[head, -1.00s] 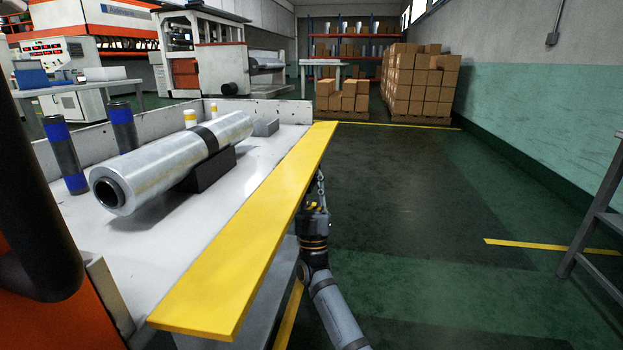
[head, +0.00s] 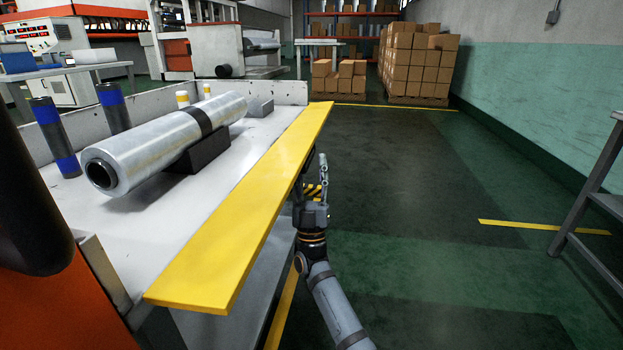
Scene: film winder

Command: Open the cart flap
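The cart flap is a long yellow board (head: 240,225) along the right side of the cart. It lies about level with the white cart bed (head: 150,232), its inner edge beside the bed. My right gripper (head: 313,178) is just outside the flap's right edge, fingers pointing up, around the middle of its length. Its fingers look apart, with a yellow-and-black striped part showing between them. The left finger is partly hidden by the flap, and I cannot tell whether it touches it. My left gripper is not in view.
A wrapped film roll (head: 150,145) rests on a black cradle (head: 203,150) on the bed. Blue-and-black cylinders (head: 55,135) stand at the left. A grey metal frame (head: 592,185) stands at far right. Pallets of boxes (head: 415,65) are at the back. The floor right of the cart is clear.

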